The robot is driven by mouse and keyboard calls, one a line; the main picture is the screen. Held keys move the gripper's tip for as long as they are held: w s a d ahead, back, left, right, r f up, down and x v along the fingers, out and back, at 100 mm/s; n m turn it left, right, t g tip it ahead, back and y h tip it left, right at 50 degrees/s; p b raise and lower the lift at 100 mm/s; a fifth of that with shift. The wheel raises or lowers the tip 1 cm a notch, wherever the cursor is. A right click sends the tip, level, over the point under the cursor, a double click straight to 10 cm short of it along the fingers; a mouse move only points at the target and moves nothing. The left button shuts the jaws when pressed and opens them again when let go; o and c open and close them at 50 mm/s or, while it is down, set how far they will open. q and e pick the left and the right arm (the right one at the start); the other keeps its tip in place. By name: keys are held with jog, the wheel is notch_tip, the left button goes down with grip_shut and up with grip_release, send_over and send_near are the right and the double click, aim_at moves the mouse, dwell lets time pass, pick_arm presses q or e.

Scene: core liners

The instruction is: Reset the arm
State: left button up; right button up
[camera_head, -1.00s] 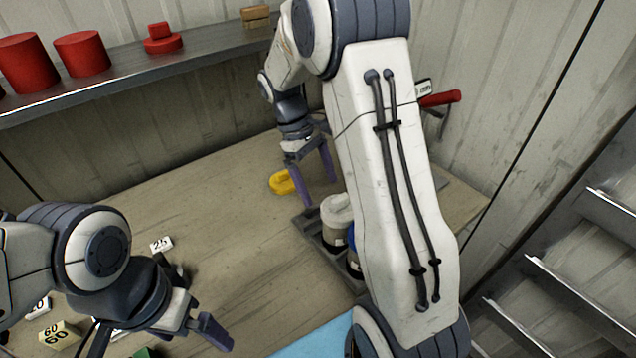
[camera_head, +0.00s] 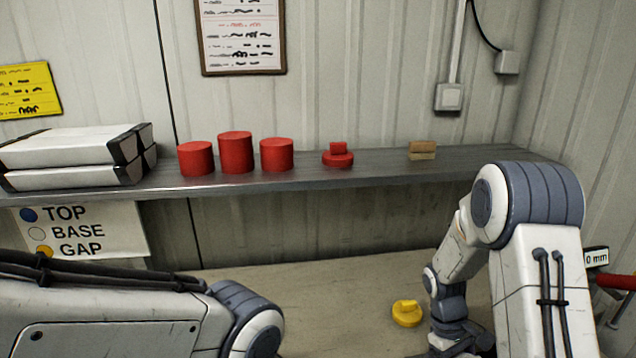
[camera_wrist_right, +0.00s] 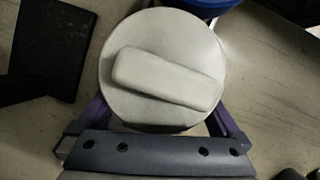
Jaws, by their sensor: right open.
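My right gripper (camera_wrist_right: 158,118) is open in the right wrist view, its purple fingers on either side of a round white lid (camera_wrist_right: 165,105) with a bar handle. I cannot tell whether the fingers touch the lid. In the head view my right arm comes down at the right, and its gripper is below the picture's edge. My left arm crosses the lower left of the head view. Its gripper is outside the picture.
A yellow lid (camera_head: 407,314) lies on the bench (camera_head: 345,290) left of my right wrist. The shelf (camera_head: 385,166) above holds red cylinders (camera_head: 236,153), a red lid (camera_head: 338,157), a small wooden block (camera_head: 422,150) and white cases (camera_head: 70,160). A blue object (camera_wrist_right: 200,3) shows behind the white lid.

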jog(key=shift+s+d+f, duration=0.1)
jog(key=shift+f, duration=0.15)
jog(key=shift+r, duration=1.25)
